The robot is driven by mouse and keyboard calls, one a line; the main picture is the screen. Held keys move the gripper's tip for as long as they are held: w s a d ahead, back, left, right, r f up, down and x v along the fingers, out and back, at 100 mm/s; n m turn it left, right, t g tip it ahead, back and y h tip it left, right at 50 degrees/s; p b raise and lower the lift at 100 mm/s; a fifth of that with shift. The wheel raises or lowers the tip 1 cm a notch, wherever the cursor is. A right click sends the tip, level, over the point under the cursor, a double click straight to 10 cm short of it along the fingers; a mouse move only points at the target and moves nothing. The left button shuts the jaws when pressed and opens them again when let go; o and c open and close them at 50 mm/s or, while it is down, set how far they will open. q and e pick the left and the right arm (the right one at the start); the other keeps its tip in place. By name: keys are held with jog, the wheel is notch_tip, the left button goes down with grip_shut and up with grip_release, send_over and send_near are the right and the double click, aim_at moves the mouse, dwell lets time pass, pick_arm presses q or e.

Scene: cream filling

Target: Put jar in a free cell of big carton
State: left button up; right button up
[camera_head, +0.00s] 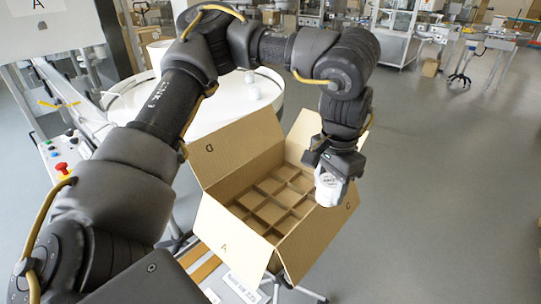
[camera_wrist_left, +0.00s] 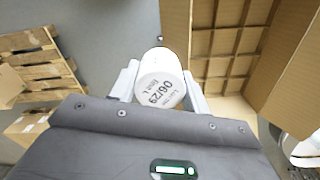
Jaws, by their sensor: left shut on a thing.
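My left gripper (camera_head: 336,165) is shut on a white jar (camera_head: 327,188) and holds it over the right side of the big carton (camera_head: 222,235). In the left wrist view the jar (camera_wrist_left: 160,79) sits between the two pale fingers, its end with printed black text facing the camera. The carton is open, its flaps folded outward, with a grid of cardboard dividers inside. The cells that show look empty; some are hidden by the gripper and flaps. My right gripper is not in view.
A round white table (camera_head: 215,108) with another white jar (camera_head: 253,92) stands behind the carton. A panel with a red button (camera_head: 62,168) is at the left. Wooden pallets (camera_wrist_left: 38,62) lie on the floor in the wrist view. Open floor lies to the right.

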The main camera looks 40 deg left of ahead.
pick_arm(q)
jog(key=w+a+r+m+p, duration=0.1)
jog(key=w+r+m+p, duration=0.1)
jog(key=w+m+p, duration=0.8)
jog(key=s+a+f+m+p, duration=0.2)
jog(key=a+f+m+p, duration=0.4)
jog(key=a+p, duration=0.6)
notch_tip(320, 180, down, 2)
jog(key=shift+s+a+f, duration=0.1)
jog(key=shift+s+a, duration=0.05)
jog(key=shift+a, duration=0.05)
jog(key=shift+f+b, duration=10.35)
jog(key=shift+f, duration=2.4)
